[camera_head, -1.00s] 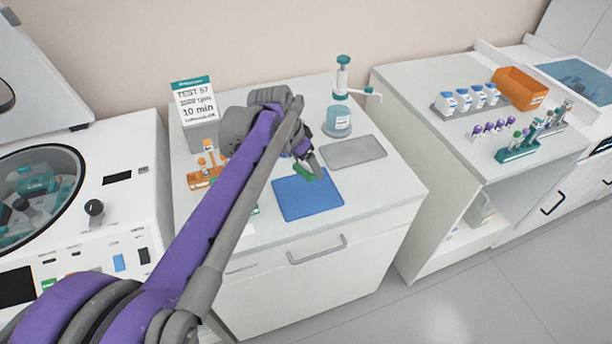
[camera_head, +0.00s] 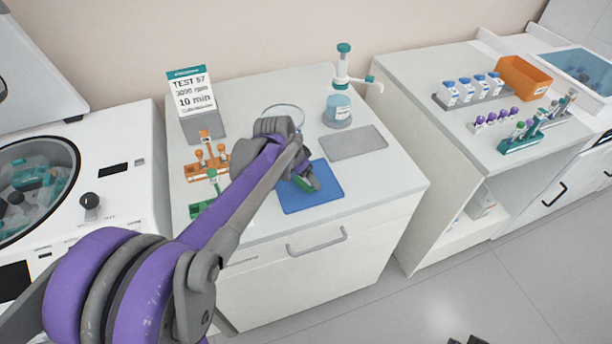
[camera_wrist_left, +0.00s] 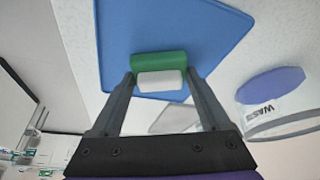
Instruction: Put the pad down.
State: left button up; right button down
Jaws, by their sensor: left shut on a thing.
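The pad (camera_wrist_left: 159,64) is a small block with a green part and a white part. My left gripper (camera_wrist_left: 160,80) is shut on it, one finger at each end. In the head view, my left gripper (camera_head: 310,183) is over the blue mat (camera_head: 327,196), and a bit of the green pad (camera_head: 301,181) shows beside the fingers. The blue mat also fills the upper middle of the left wrist view (camera_wrist_left: 180,25). I cannot tell whether the pad touches the mat. Small dark tips at the bottom edge of the head view may be my right gripper (camera_head: 467,341).
A grey mat (camera_head: 353,143) lies right of the blue mat. Behind it stands a wash bottle (camera_head: 339,108) with a pump. Orange (camera_head: 207,166) and green (camera_head: 200,207) tube racks are at left, near a sign (camera_head: 192,92). A centrifuge (camera_head: 90,170) is further left.

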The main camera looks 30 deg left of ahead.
pick_arm(q)
jog(key=shift+f, duration=0.1)
jog(key=o, duration=1.2)
jog(key=shift+c, duration=0.2)
